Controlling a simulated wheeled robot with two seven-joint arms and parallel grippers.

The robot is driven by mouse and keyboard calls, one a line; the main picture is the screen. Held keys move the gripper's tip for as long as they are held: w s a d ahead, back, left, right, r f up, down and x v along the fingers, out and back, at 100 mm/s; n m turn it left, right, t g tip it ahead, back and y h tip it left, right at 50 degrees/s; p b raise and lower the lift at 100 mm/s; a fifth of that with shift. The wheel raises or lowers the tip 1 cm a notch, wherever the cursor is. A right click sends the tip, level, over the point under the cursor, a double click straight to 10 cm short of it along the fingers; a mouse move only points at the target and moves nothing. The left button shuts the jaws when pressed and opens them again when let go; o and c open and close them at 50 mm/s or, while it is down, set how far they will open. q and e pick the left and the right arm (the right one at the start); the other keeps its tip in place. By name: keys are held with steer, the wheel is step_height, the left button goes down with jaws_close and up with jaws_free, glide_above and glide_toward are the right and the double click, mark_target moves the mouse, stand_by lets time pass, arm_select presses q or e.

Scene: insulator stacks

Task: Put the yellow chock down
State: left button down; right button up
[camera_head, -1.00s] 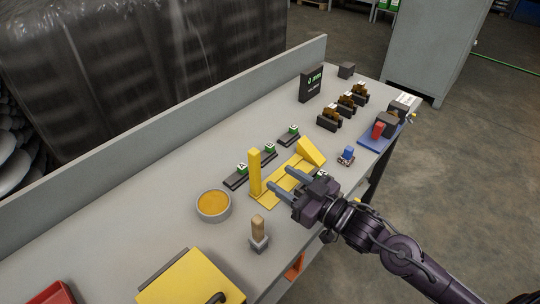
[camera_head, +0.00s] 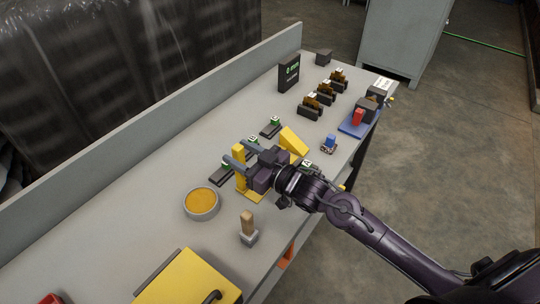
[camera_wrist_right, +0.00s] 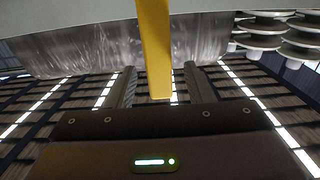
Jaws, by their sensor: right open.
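The yellow chock has an upright post (camera_head: 240,178), a flat base mostly hidden under my gripper, and a sloped wedge (camera_head: 293,141) at its far end. It stands on the grey bench. My right gripper (camera_head: 241,152) is open, low over the base, with its fingers reaching to the post. In the right wrist view the yellow post (camera_wrist_right: 155,50) shows between the two open fingers (camera_wrist_right: 158,80), with a gap on each side. My left gripper is not in view.
An orange-filled bowl (camera_head: 201,203), a wooden-handled tool (camera_head: 248,228) and a yellow case (camera_head: 188,280) are nearer. A small blue-topped part (camera_head: 329,144) lies to the right.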

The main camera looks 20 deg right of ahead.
steer(key=shift+c, duration=0.5)
jaws_close()
stand_by(0.8)
steer(key=shift+w+r, duration=0.1)
steer(key=shift+r, duration=0.05)
